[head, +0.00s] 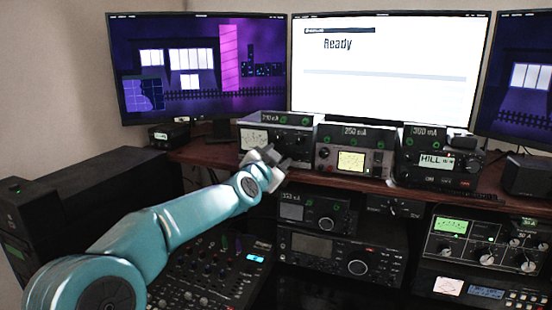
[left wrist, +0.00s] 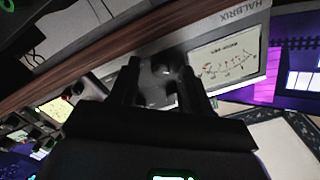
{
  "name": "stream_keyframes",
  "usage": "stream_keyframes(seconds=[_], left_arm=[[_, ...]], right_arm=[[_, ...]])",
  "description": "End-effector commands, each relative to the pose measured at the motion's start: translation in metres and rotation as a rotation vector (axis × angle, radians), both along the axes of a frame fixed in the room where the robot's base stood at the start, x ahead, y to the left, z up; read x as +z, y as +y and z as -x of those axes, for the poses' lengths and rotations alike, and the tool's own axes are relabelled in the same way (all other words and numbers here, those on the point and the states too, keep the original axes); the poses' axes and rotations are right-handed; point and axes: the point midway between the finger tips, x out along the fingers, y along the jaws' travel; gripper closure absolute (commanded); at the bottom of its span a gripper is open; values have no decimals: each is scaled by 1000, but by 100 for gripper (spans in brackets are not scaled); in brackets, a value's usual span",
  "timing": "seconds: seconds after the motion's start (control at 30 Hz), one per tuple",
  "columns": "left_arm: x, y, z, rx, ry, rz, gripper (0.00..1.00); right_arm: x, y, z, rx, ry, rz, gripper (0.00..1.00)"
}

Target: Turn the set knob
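Three tuner units stand side by side on the wooden shelf under the monitors: a left one reading about 210 mA (head: 253,138), a middle one at 250 mA (head: 372,161) and a right one at 300 mA (head: 440,172). My left gripper (head: 274,160) is in front of the left unit and hides part of its lower face. In the left wrist view, its fingers (left wrist: 170,92) are apart, with a dark round knob (left wrist: 164,68) of the HALBRIX unit (left wrist: 200,40) showing between them. Contact cannot be told. I cannot read which knob is labelled set. My right gripper is out of view.
Monitors (head: 385,70) stand behind; the middle one reads "Ready". Below the shelf (head: 215,153) are more radios (head: 345,258) and a panel with knobs (head: 487,241). A mixer (head: 215,270) lies under my left arm. A black box (head: 85,190) is at left.

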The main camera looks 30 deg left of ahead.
Motion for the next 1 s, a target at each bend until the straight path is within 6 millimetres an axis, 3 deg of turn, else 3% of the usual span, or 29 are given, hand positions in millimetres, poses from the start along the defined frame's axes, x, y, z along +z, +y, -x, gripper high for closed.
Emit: stream_keyframes(seconds=[0.37,0.47,0.8,1.0], left_arm=[[1,-2,10,0,-1,0,53],[0,-6,27,-1,-1,-1,53],[1,-27,113,0,-1,0,53],[1,-35,147,-1,-1,2,53]], right_arm=[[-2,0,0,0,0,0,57],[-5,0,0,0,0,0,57],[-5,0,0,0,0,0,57],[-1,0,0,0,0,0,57]])
